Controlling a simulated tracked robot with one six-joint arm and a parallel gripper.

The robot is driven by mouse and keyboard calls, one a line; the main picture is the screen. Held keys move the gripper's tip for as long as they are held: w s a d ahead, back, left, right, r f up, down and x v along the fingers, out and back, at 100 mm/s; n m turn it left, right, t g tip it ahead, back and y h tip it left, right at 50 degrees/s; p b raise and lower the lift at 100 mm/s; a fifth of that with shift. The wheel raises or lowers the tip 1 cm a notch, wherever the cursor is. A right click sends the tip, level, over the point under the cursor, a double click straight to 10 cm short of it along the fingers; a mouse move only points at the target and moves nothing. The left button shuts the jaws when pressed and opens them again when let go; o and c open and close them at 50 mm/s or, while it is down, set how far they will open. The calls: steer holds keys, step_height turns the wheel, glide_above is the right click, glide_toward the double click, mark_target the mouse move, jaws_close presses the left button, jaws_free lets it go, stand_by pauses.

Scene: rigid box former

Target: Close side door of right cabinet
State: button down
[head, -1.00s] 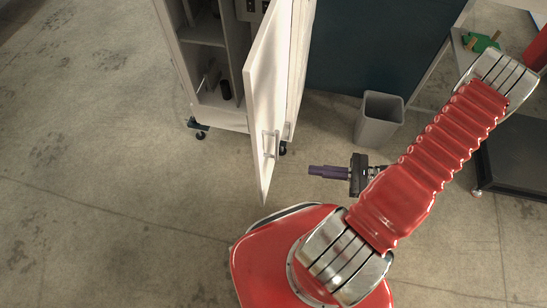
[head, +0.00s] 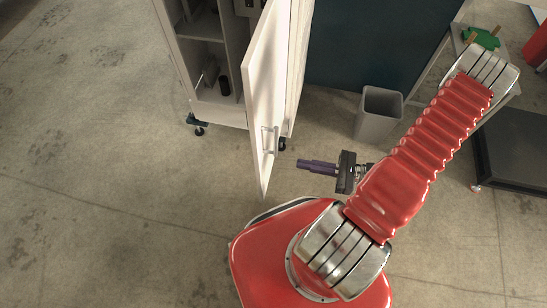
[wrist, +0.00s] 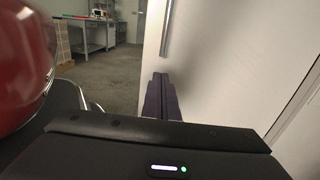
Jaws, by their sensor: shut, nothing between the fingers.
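The white cabinet (head: 212,113) stands on casters at the top centre of the head view. Its side door (head: 264,95) is swung open toward my base, with a bar handle near its free edge. In the wrist view the door (wrist: 215,70) fills the right half, with its metal handle (wrist: 166,30) near the edge. My gripper (head: 300,164) is shut and empty, to the right of the door and pointing left at its face near the handle.
A grey bin (head: 379,113) stands on the floor right of the cabinet. A dark low platform (head: 512,150) and a table with a green item (head: 482,39) are farther right. The concrete floor (head: 110,180) left of the door is clear.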

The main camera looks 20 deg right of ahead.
mark_target(263, 156)
steer(key=shift+x, duration=5.25)
